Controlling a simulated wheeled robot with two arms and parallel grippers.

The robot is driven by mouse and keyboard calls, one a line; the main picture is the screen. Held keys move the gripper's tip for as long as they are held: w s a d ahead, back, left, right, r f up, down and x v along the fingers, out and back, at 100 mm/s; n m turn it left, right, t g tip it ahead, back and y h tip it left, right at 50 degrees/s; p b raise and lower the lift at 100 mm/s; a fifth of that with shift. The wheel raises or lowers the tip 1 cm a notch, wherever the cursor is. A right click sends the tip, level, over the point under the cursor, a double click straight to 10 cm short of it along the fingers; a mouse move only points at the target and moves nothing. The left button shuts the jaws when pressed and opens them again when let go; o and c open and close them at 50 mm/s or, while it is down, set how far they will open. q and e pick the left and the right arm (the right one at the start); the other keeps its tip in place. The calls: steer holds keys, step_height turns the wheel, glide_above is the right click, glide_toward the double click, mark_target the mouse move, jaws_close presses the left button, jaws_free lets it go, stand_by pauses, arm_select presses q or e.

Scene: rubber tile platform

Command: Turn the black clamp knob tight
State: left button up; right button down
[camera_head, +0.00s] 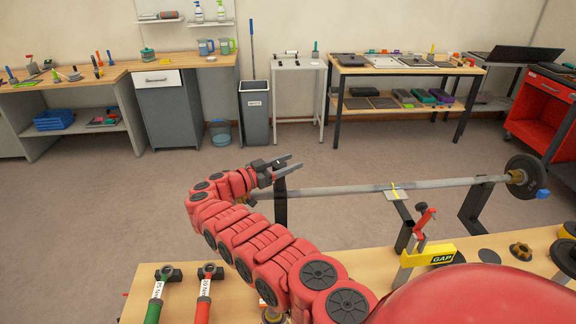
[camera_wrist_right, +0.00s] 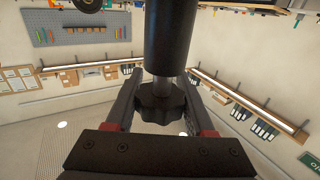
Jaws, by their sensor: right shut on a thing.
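The black clamp knob (camera_wrist_right: 160,103), with a lobed edge, sits between the two fingers of my right gripper (camera_wrist_right: 162,92) in the right wrist view. A short metal stem joins it to a thick black cylinder (camera_wrist_right: 170,40). My right gripper is shut on the knob, one finger on each side. In the head view my right gripper (camera_head: 287,165) is at the left end of the long metal bar (camera_head: 350,190), above a dark upright stand (camera_head: 281,205). I cannot make out the knob there. My left gripper is not in view.
Green-handled (camera_head: 157,300) and red-handled (camera_head: 205,293) tools lie on the near wooden bench (camera_head: 380,262). A yellow GAP gauge (camera_head: 428,257) and a red-handled clamp (camera_head: 422,225) stand at its right. A black disc (camera_head: 523,176) is on the bar's right end. The floor beyond is clear.

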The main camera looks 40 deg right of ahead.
steer(key=shift+f, duration=0.1)
steer(key=shift+c, duration=1.3)
jaws_free()
steer(key=shift+d, duration=0.1)
